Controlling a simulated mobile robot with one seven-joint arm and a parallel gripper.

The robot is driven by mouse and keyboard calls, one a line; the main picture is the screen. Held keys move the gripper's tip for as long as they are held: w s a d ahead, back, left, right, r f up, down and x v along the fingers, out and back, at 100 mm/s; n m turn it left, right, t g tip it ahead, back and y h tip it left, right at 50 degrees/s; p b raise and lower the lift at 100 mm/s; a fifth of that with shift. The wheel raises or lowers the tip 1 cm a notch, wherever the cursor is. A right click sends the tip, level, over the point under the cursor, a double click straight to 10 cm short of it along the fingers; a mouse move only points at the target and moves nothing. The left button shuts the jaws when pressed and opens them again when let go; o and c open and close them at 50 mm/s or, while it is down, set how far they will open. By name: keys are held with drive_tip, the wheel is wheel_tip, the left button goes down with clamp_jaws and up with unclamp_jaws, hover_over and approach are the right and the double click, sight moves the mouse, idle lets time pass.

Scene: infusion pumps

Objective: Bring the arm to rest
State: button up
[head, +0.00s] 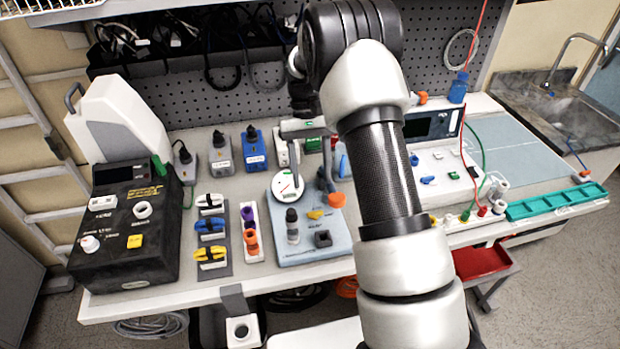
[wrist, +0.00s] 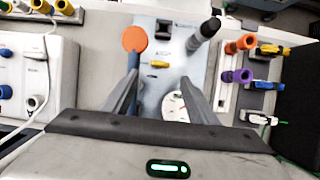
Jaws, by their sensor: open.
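My arm reaches over the workbench (head: 190,292) from the front right in the head view. My gripper (head: 313,180) is above the light-blue plate (head: 290,255), near its round white dial (head: 287,186). In the wrist view my gripper (wrist: 162,88) has its two fingers spread apart, with nothing held between them. The plate lies below the fingers. How high the fingertips are above the plate, I cannot tell. My arm hides part of the bench's middle and right side in the head view.
A grey-black knob (head: 292,226) and an orange cap (head: 337,199) stand close to my gripper. Racks of clips (head: 211,225) and purple and orange connectors (head: 250,232) are left of the plate. A black box (head: 125,240) is far left, a teal tray (head: 556,201) far right.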

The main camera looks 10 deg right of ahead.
drive_tip(key=shift+s+a, duration=0.2)
drive_tip(key=shift+a, duration=0.05)
